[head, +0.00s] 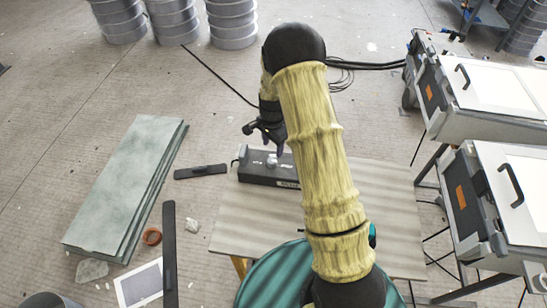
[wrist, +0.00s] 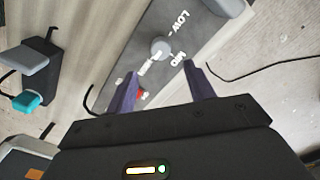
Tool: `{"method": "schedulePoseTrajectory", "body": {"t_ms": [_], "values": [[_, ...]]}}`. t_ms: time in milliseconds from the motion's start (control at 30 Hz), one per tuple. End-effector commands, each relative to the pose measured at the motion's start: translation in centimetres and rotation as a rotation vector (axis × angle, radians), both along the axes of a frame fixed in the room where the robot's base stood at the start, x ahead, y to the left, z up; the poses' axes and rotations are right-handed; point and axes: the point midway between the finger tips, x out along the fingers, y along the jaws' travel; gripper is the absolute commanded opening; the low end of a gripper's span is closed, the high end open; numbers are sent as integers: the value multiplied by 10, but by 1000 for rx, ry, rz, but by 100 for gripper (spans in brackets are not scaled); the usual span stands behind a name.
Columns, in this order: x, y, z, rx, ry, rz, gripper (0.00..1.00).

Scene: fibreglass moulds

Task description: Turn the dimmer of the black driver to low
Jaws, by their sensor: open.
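The black driver (head: 262,177) is a long dark box at the far left edge of the table, with a light round knob on top. In the wrist view the driver (wrist: 203,47) runs diagonally, and its grey round dimmer knob (wrist: 160,47) has white lettering around it. Which way the knob points is unclear. My gripper (head: 270,142) is just above the driver. In the wrist view its fingers (wrist: 161,86) are apart, with nothing between them, and the knob appears beyond the fingertips.
The table (head: 243,220) is mostly bare in front of the driver. Green-grey slabs (head: 125,185) and dark bars (head: 200,171) lie on the floor to the left. White-topped units (head: 490,95) stand at the right. A thin cable (wrist: 255,77) trails beside the driver.

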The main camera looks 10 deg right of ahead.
Motion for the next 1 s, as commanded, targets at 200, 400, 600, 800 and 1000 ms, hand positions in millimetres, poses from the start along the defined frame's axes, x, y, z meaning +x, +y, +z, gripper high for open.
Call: {"method": "schedulePoseTrajectory", "body": {"t_ms": [200, 400, 600, 800, 1000], "values": [[0, 5, -37, 0, 1, 7, 54], [0, 2, -67, 1, 0, 4, 54], [0, 0, -80, 0, 0, -1, 54], [0, -1, -81, 0, -1, -2, 54], [0, 0, -80, 0, -1, -1, 24]]}}
